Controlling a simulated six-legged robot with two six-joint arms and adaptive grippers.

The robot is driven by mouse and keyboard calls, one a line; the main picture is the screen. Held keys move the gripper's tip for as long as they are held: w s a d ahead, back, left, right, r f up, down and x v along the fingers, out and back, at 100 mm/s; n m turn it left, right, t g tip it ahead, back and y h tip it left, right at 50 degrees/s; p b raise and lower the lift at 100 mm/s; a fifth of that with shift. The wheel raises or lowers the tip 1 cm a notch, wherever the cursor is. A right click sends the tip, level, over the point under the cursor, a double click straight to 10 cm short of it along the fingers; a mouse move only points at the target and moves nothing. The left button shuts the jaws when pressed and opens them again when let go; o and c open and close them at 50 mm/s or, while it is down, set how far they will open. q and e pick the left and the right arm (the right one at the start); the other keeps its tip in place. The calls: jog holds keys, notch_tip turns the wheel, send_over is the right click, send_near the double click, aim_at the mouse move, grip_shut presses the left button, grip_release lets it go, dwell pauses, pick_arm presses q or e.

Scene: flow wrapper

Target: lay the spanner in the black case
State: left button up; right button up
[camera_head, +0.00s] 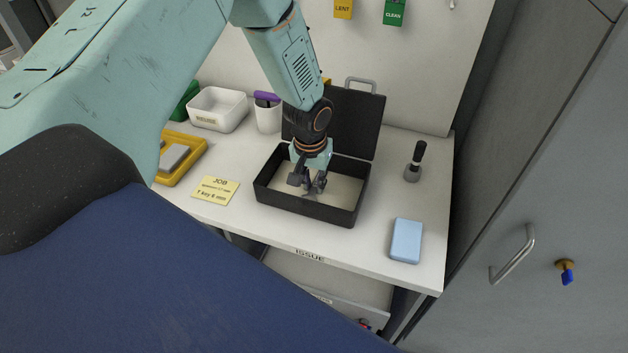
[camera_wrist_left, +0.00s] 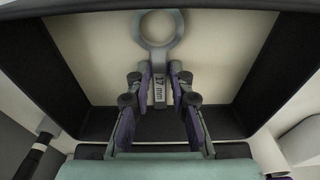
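The open black case (camera_head: 305,210) stands on the white table with its lid (camera_head: 361,120) raised at the back. My left gripper (camera_head: 314,188) points down inside the case. In the left wrist view the grey spanner (camera_wrist_left: 159,90), marked 17 mm, has its shaft between the fingers of my left gripper (camera_wrist_left: 161,78), which look closed against it. Its ring end points away from the gripper, over the pale case floor. Whether the spanner touches the floor is unclear. The spanner's other end is hidden. My right gripper is not in view.
A yellow job card (camera_head: 216,190), a yellow tray (camera_head: 197,160), a white bin (camera_head: 218,109) and a white cup (camera_head: 268,115) are left. A grey cabinet (camera_head: 560,200) bounds the right.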

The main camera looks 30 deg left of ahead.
aim_at(311, 192)
pick_arm(q)
jog(key=o, duration=0.4)
jog(key=shift+a, duration=0.1)
jog(key=shift+c, duration=0.2)
jog(key=shift+d+r, duration=0.1)
jog(key=shift+d, duration=0.1)
jog(key=shift+r, duration=0.3)
notch_tip(311, 192, up, 12)
jog(key=s+p, duration=0.1)
jog(key=shift+s+f, duration=0.2)
jog(key=shift+d, duration=0.1)
